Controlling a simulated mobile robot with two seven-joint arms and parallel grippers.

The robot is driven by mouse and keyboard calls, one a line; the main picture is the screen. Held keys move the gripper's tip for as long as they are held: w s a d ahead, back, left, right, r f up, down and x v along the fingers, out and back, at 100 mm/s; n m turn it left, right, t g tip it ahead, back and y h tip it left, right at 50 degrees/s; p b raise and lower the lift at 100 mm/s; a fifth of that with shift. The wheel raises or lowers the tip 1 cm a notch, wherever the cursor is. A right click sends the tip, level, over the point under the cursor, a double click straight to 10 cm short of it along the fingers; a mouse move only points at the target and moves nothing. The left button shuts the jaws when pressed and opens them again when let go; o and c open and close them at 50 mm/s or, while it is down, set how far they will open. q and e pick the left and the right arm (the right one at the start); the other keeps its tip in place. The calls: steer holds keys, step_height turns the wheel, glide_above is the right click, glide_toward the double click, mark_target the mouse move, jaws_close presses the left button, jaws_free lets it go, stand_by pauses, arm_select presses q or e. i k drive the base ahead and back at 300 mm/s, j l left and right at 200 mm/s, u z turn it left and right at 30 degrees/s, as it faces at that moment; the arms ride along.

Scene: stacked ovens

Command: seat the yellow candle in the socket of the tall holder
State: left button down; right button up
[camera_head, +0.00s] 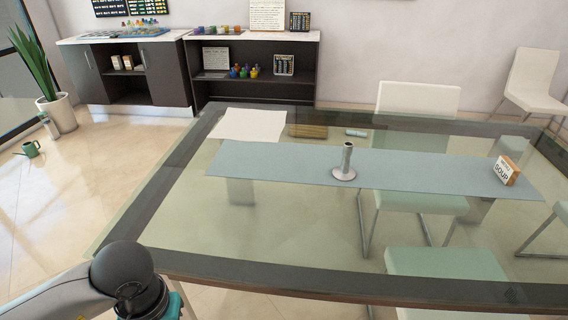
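A grey candle holder (346,163) with a round base and an upright tubular stem stands on the blue-grey runner of the glass table. It looks like the tall holder. The opening at its top is too small to see into. I cannot make out a yellow candle in this view. Part of my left arm shows at the lower left, below the table's near left corner, but its gripper is out of the picture. My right gripper is not in view.
The glass table (200,200) has a dark border. On it are a soup box (506,170), a white sheet (250,125), a brown slatted mat (307,131) and a small pale green roll (357,133). White chairs (418,98) stand around it. The near glass is clear.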

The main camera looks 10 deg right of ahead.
mark_target(347, 151)
steer(key=i+z, duration=0.2)
steer(key=z, duration=0.3)
steer(key=i+z, duration=0.15)
steer(key=z, duration=0.35)
steer(key=i+j+z, duration=0.15)
steer(key=z, duration=0.35)
